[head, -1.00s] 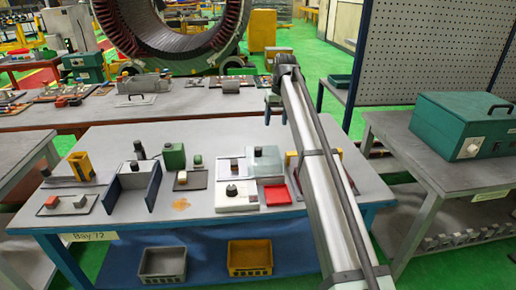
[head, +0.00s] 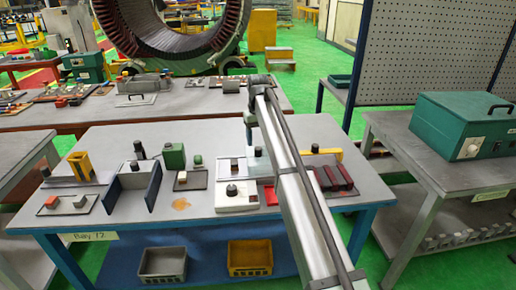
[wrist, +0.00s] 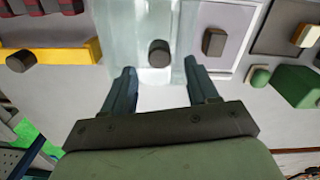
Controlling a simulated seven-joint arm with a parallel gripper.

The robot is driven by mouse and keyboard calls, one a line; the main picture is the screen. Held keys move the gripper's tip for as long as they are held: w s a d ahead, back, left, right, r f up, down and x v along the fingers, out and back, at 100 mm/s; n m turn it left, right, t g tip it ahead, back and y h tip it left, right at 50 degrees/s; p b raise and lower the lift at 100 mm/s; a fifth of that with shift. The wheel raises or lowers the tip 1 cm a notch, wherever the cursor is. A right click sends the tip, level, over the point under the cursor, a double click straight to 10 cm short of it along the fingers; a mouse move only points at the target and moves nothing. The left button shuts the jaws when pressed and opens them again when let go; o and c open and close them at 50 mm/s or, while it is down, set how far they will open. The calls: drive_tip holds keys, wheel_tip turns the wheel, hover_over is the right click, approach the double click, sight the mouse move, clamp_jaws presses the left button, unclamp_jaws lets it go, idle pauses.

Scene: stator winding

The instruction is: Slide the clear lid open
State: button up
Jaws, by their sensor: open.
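The clear lid (wrist: 118,30) is a see-through pale slab with a dark round knob (wrist: 158,53) on it in the wrist view. In the head view the clear lid (head: 253,167) is partly hidden by my arm. My gripper (wrist: 161,82) is open and empty. Its two fingers are spread apart, and the knob shows just beyond the fingertips, between their lines; I cannot tell the height gap. In the head view my gripper (head: 250,126) is above the table at the back of the lid.
A tray with dark red bars (wrist: 45,28) and a yellow strip (wrist: 75,50) lies beside the lid. A white box (head: 236,202) with a dark knob, a red block (head: 270,195) and a green block (head: 174,156) stand nearby.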

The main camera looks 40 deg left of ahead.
sight(258, 148)
drive_tip(key=shift+f, duration=2.25)
clamp_jaws()
